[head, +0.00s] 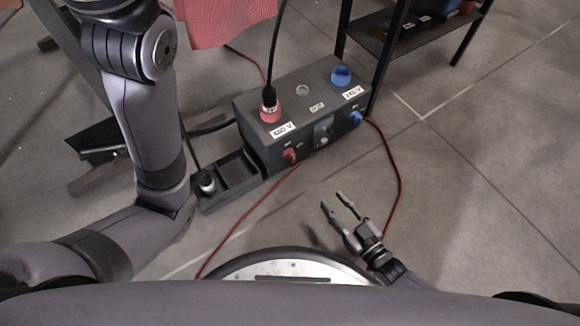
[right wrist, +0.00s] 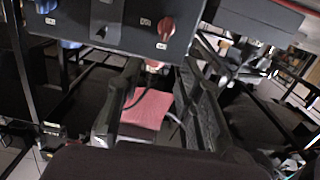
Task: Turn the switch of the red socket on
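The dark power box (head: 310,135) stands on the floor. Its red socket (head: 271,113) is on top at the left, with a black cabled plug (head: 269,97) in it. The red switch (head: 291,155) is on the front face below that socket; it also shows near the top of the right wrist view (right wrist: 166,28). I cannot tell whether it is on or off. My right gripper (head: 333,199) is open and empty, in front of the box and apart from the switch. My left arm reaches up on the left; its gripper is out of view.
A blue socket (head: 341,76) and blue switch (head: 356,118) are at the box's right end. A dark tray (head: 238,176) with a black plug-like item (head: 207,183) sits left of the box. A black shelf (head: 376,42) stands behind right. Red cables cross the floor; the right floor is clear.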

